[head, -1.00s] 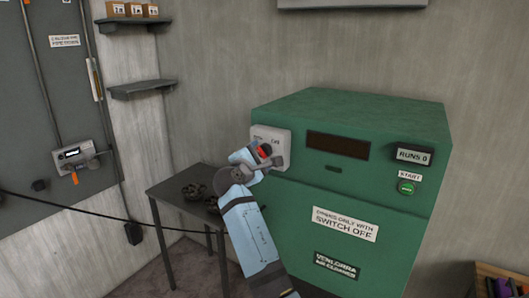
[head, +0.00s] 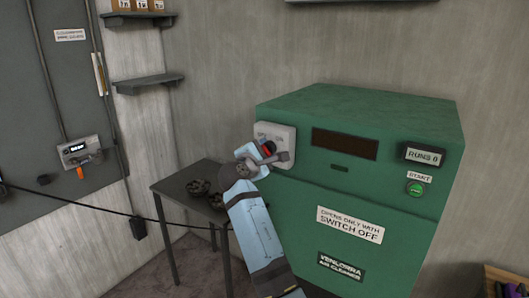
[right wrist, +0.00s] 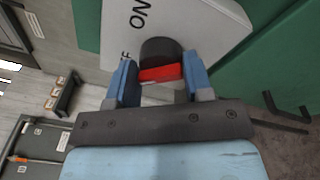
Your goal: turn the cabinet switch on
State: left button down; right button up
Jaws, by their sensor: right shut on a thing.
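The cabinet switch is a black knob with a red part (right wrist: 160,73) on a pale plate (right wrist: 190,25) at the upper left front of the green cabinet (head: 360,113). In the right wrist view, the plate reads "ON", with part of another word at its edge. My right gripper (head: 266,155) is at the switch, and its two blue fingers (right wrist: 158,82) are shut on either side of the red part. In the head view, the gripper hides most of the knob. I cannot tell the knob's exact setting. My left gripper is not in view.
The cabinet also has a "RUNS 0" display (head: 424,156), a green start button (head: 414,189) and a sign "opens only with switch off" (head: 349,225). A dark table (head: 165,186) with dark bowls (head: 198,188) stands left of my right arm. Shelves (head: 146,84) are on the wall behind.

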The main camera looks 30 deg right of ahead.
jog(key=shift+f+m+b, duration=0.25)
jog(key=shift+m+b, duration=0.35)
jog(key=shift+b, duration=0.25)
pick_arm(q)
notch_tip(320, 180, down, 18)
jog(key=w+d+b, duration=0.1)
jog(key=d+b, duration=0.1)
jog(key=b, duration=1.9)
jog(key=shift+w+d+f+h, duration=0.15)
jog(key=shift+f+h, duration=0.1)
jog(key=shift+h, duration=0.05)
pick_arm(e)
jog(key=shift+r+m+g+h, duration=0.1)
jog(key=shift+m+g+h, duration=0.25)
jog(key=shift+m, duration=2.7)
jog(key=shift+r+m+g+h, duration=0.2)
jog(key=shift+m+h, duration=0.3)
jog(key=shift+m, duration=2.6)
jog(key=shift+r+m+g+h, duration=0.1)
jog(key=shift+m+g+h, duration=0.25)
jog(key=shift+m, duration=2.7)
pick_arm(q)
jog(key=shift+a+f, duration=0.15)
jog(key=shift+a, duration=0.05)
pick_arm(e)
jog(key=o, duration=0.9)
jog(key=shift+w+d+f, duration=0.1)
jog(key=shift+w+f, duration=0.05)
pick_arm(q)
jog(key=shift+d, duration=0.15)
